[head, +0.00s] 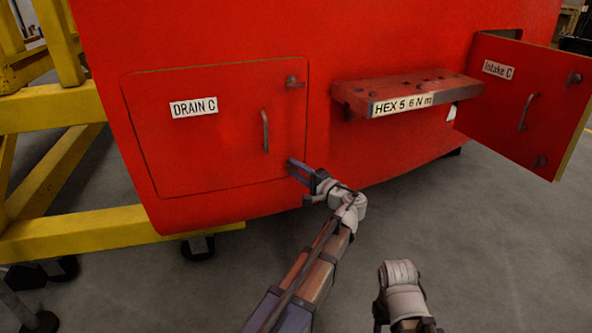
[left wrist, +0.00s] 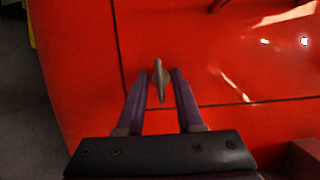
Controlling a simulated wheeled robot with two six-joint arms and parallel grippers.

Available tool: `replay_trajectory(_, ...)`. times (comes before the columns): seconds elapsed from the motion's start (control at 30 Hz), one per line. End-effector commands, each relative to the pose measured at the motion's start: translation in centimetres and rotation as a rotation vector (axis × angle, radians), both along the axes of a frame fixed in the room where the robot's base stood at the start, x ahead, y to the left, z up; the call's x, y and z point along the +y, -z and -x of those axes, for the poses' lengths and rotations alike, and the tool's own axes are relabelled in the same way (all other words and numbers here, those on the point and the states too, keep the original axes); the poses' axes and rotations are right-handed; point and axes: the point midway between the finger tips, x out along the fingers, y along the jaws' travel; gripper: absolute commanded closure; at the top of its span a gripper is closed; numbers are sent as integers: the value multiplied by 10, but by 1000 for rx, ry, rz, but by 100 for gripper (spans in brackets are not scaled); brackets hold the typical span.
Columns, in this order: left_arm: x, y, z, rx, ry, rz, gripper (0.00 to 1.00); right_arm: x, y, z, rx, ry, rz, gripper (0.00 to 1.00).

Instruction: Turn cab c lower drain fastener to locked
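The red hatch labelled DRAIN C (head: 215,130) is shut, flush in the red nosecone. Its upper fastener (head: 292,81) shows at the top right corner. The lower fastener is hidden behind my left gripper (head: 298,171) in the head view, at the hatch's lower right corner. In the left wrist view the lower fastener is a small grey tab (left wrist: 160,79), its long side running roughly along my fingers. My left gripper (left wrist: 160,76) is open, with one purple finger on each side of the tab. I cannot tell whether either finger touches it. My right gripper is out of view.
A red shelf labelled HEX 5.6 N m (head: 410,92) juts out to the right of the hatch. The Intake C door (head: 510,110) stands swung open further right. A yellow frame (head: 75,230) stands at the left. The grey floor in front is clear.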

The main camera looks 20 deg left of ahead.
Motion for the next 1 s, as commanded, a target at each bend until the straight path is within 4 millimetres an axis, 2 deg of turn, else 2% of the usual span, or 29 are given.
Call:
replay_trajectory(0.3,-3,0,2,0,0,-1,61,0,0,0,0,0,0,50)
replay_trajectory(0.7,-55,0,31,0,2,0,61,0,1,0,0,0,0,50)
replay_trajectory(1.0,-69,0,38,0,-1,0,61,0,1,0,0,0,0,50)
